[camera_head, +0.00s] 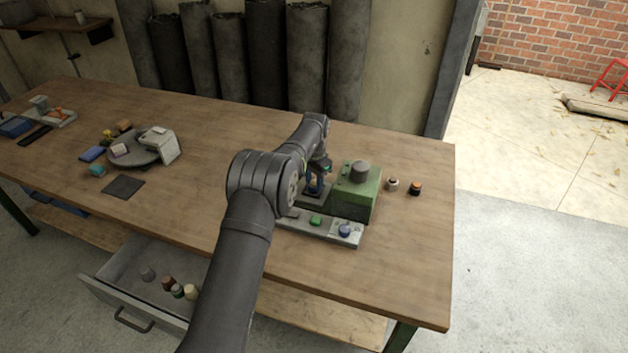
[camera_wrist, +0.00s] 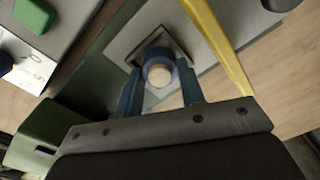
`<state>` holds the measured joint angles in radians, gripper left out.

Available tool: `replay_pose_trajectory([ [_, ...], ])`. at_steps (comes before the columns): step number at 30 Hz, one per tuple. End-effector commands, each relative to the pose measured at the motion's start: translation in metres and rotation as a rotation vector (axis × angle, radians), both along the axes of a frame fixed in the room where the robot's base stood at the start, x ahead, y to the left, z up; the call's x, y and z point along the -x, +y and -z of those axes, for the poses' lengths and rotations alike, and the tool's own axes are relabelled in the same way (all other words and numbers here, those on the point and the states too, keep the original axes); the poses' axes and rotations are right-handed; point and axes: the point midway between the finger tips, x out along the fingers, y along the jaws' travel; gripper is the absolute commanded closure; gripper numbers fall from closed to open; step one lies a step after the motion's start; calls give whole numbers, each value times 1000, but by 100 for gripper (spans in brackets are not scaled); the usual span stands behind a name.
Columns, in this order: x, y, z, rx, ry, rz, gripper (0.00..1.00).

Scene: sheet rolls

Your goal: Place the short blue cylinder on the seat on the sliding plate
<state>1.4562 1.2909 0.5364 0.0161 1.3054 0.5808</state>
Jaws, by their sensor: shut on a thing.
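The short blue cylinder (camera_wrist: 152,78), with a cream round top, is between the two fingers of my gripper (camera_wrist: 161,84) in the wrist view. My gripper is shut on it. Directly below or around it is the square, dark-edged seat (camera_wrist: 178,48) on the light grey sliding plate (camera_wrist: 125,42). I cannot tell whether the cylinder touches the seat floor. In the head view my gripper (camera_head: 317,178) points down over the plate (camera_head: 309,200), left of the green machine; the blue cylinder (camera_head: 315,188) shows small and partly hidden there.
The green machine (camera_head: 362,199) with a grey knob stands close on the right. A strip with a green button (camera_head: 316,221) and a blue knob (camera_head: 345,230) lies in front. A yellow bar (camera_wrist: 217,48) passes beside my gripper. Two small cylinders (camera_head: 392,184) stand farther right. An open drawer (camera_head: 125,285) holds several cylinders.

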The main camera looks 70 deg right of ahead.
Motion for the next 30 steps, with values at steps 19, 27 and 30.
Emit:
replay_pose_trajectory([
  [19,0,0,2,1,0,0,42],
  [27,0,-1,-13,5,-1,0,42],
  [30,0,-1,-32,5,-1,0,42],
])
